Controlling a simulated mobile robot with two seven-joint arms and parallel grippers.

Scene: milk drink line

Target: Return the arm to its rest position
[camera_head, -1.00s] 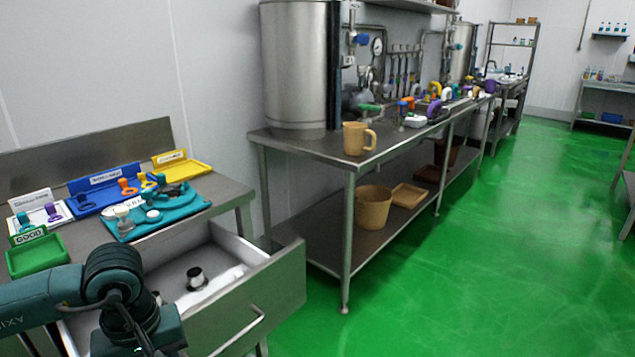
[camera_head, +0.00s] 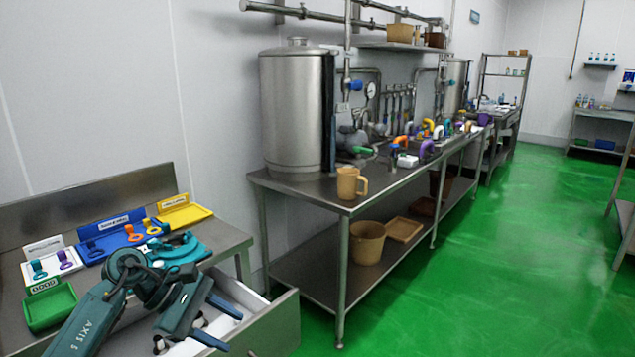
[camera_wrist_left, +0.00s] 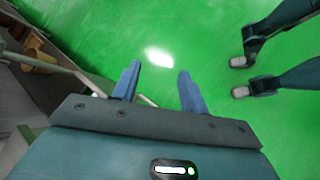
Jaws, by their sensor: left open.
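My left arm comes in from the lower left in the head view. Its gripper (camera_head: 226,324) is over the open drawer (camera_head: 272,324) of the steel side table, fingers apart, with nothing between them. In the left wrist view the gripper's two blue fingers (camera_wrist_left: 157,88) are spread and empty, with green floor beyond them. Dark arm links with pale ends show at the right of that view; I cannot tell which part of me they are. My right gripper does not show in the head view.
The side table carries a green tray (camera_head: 50,306), a white tray (camera_head: 50,268), a blue tray (camera_head: 110,238), a yellow tray (camera_head: 184,215) and a teal holder (camera_head: 180,249). A long steel bench (camera_head: 290,187) with a tan mug (camera_head: 351,183) stands beyond. The green floor (camera_head: 480,260) at right is clear.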

